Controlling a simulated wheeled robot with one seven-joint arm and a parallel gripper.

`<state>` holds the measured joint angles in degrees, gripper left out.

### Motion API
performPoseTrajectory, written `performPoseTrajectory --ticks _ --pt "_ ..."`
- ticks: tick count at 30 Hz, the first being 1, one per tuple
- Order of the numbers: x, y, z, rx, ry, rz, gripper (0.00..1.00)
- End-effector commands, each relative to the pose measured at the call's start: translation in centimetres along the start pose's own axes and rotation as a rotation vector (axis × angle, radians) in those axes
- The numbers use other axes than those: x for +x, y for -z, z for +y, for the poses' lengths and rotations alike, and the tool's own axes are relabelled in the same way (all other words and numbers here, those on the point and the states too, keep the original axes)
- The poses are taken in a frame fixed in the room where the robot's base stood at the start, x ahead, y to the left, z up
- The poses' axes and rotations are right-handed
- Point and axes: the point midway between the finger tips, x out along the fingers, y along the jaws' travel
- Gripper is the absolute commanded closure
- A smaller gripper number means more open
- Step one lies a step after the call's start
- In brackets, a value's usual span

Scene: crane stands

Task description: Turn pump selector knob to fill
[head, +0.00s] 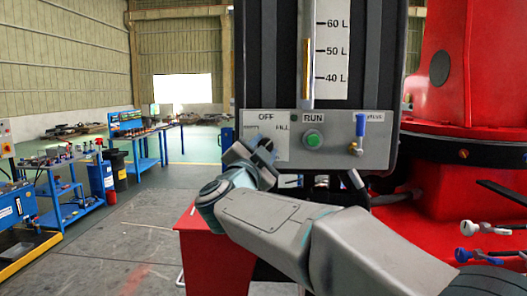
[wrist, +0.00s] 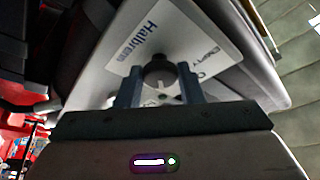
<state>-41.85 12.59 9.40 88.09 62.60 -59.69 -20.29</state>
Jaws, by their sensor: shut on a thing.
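The pump selector knob (wrist: 157,67) is dark and round and sits on a white label plate (wrist: 190,30). In the wrist view my gripper (wrist: 160,82) has one finger on each side of the knob and is shut on it. In the head view my gripper (head: 262,150) is at the control panel (head: 340,146), over the lower part of the label plate (head: 268,122), and hides the knob. Which word the knob points to cannot be told.
Right of the plate are a green RUN button (head: 313,139) and a blue-handled valve (head: 359,130). A level scale (head: 332,50) is above. A red machine body (head: 465,80) stands to the right. Blue workbenches (head: 60,185) are at the left, with open floor between.

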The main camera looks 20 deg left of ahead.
Motion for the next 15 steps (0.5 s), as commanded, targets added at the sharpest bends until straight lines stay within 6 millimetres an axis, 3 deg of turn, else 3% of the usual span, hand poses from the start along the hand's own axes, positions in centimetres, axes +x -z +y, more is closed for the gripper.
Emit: performPoseTrajectory --ticks 14,15 --pt "0.01 -0.03 0.09 0.017 -0.009 0.0 0.88" --pt "0.01 -0.03 0.09 0.017 -0.009 0.0 0.63"
